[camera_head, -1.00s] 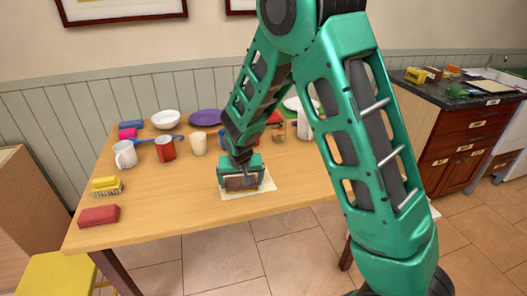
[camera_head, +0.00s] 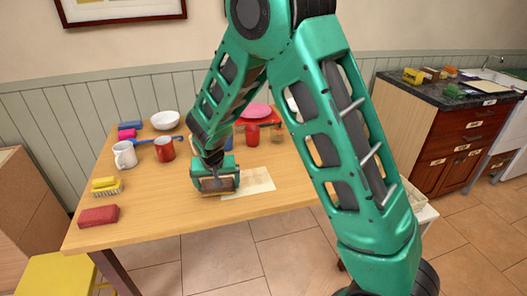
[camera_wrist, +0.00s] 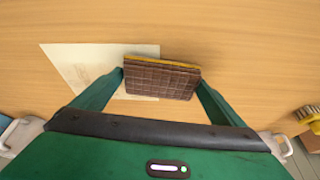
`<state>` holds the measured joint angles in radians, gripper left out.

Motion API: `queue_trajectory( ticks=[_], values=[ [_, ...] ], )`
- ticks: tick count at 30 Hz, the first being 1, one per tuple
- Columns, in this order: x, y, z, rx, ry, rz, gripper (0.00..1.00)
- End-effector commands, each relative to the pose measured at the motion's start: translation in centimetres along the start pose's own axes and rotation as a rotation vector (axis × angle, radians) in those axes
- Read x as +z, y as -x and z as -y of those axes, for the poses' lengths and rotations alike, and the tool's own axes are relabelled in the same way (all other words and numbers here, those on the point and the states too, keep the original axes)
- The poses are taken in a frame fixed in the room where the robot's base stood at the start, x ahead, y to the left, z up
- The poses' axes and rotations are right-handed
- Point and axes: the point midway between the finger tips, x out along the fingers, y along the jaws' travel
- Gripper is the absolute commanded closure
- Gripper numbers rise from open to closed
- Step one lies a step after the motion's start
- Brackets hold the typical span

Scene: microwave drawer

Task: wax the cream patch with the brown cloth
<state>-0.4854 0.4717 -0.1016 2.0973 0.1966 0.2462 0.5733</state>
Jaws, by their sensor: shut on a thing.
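The cream patch (camera_head: 256,181) lies flat on the wooden table, and its wider part shows in the wrist view (camera_wrist: 78,68). My gripper (camera_head: 217,186) is shut on the brown cloth (camera_wrist: 160,80), a checked brown block-like pad with a yellow edge. In the wrist view the cloth sits between the two green fingers and overlaps one side of the patch, with its other part over bare wood. In the head view the cloth (camera_head: 217,184) is at the patch's left edge, low at the tabletop. I cannot tell whether it touches the surface.
A red sponge (camera_head: 99,216) and a yellow brush (camera_head: 106,186) lie at the table's left. A white mug (camera_head: 125,154), red mug (camera_head: 165,148) and white bowl (camera_head: 165,119) stand behind. The table's front middle is clear. My arm hides part of the back right.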

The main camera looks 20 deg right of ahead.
Motion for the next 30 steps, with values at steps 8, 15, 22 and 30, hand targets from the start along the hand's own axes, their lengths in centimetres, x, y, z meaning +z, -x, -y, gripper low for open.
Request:
queue_trajectory(
  ticks=[8, 15, 22, 30],
  values=[
    [-1.4, 2.7, -0.2, -0.002, -0.004, -0.006, 0.25],
    [-2.3, 4.6, -0.4, -0.002, -0.008, -0.006, 0.25],
    [-2.9, 5.9, -0.7, 0.001, -0.010, -0.004, 0.25],
    [-3.0, 6.2, -0.9, 0.002, -0.011, -0.003, 0.25]
  ],
)
